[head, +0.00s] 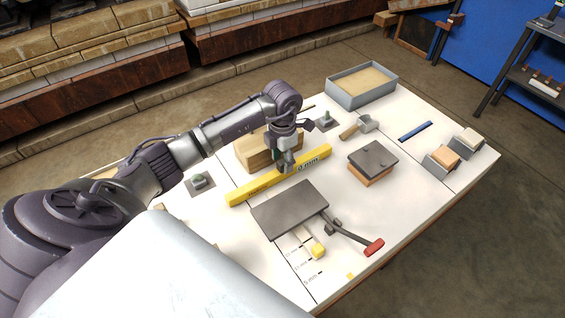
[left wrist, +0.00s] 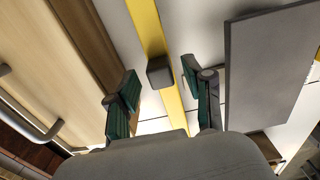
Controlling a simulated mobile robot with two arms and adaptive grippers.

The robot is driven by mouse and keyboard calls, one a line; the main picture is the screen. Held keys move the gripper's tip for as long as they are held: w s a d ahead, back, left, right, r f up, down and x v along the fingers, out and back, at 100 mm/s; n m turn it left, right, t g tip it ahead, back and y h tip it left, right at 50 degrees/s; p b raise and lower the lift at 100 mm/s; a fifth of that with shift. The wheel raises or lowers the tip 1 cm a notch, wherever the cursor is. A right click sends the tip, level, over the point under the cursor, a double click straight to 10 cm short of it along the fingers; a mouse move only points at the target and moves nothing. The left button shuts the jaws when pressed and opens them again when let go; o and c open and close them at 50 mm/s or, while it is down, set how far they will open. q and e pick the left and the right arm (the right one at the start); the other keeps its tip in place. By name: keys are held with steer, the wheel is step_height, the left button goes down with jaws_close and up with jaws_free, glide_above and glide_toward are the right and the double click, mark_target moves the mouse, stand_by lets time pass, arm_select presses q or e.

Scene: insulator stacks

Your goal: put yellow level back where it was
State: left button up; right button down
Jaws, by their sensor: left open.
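The yellow level (head: 258,189) lies on the white table, running diagonally in front of a wooden block. In the left wrist view the yellow level (left wrist: 148,28) passes between the fingers of my left gripper (left wrist: 158,88). A small grey block-like part (left wrist: 159,72) shows over the level there. In the head view my left gripper (head: 286,163) is directly above the middle of the level, pointing down. It is open, with a finger on either side of the level. I cannot tell how far above the table the fingertips are. My right gripper is not in view.
A wooden block (head: 252,153) stands close behind the level and a dark grey slab (head: 290,210) lies close in front. A red-handled tool (head: 372,247), a slab on a brick (head: 372,157) and a grey sand tray (head: 336,93) are also on the table.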

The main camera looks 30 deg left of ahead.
mark_target(283, 162)
arm_select(q)
step_height(283, 162, up, 10)
steer(key=b, duration=0.1)
steer(key=shift+r, duration=0.25)
steer(key=shift+f, duration=0.1)
stand_by(0.3)
